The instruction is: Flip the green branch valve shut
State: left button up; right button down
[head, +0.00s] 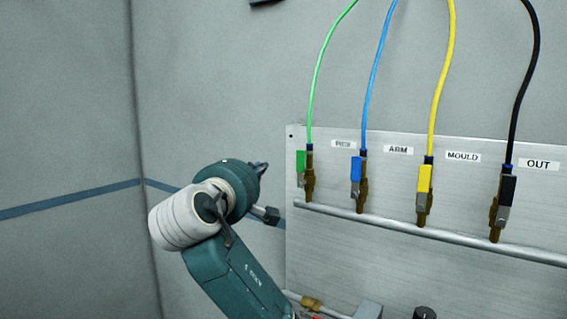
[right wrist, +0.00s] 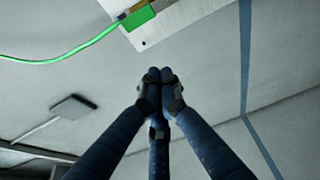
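The green branch valve has a green handle (head: 300,162) on a brass body (head: 309,180), at the left end of the panel. The handle stands upright, alongside the body, and a green hose rises from the top. The green handle also shows in the right wrist view (right wrist: 139,17), at the top, beyond my fingertips. My right gripper (head: 262,168) is left of the panel and apart from the valve, partly hidden by its own wrist. In the right wrist view its fingers (right wrist: 160,76) meet at the tips with nothing visible between them. My left gripper is out of view.
Blue (head: 356,169), yellow (head: 424,179) and black (head: 507,190) valve handles stand upright to the right along a metal pipe (head: 390,222). Their hoses rise above. The panel (head: 340,265) has small labels. A black knob (head: 424,313) is below. Bare wall lies left.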

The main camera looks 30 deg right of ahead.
aim_at(301, 161)
jog(key=w+d+p, duration=0.2)
jog(key=d+p, duration=0.5)
jog(key=d, duration=0.2)
jog(key=shift+w+p, duration=0.35)
jog(key=shift+w, duration=0.05)
jog(key=shift+w+f, duration=0.1)
jog(key=shift+w, duration=0.05)
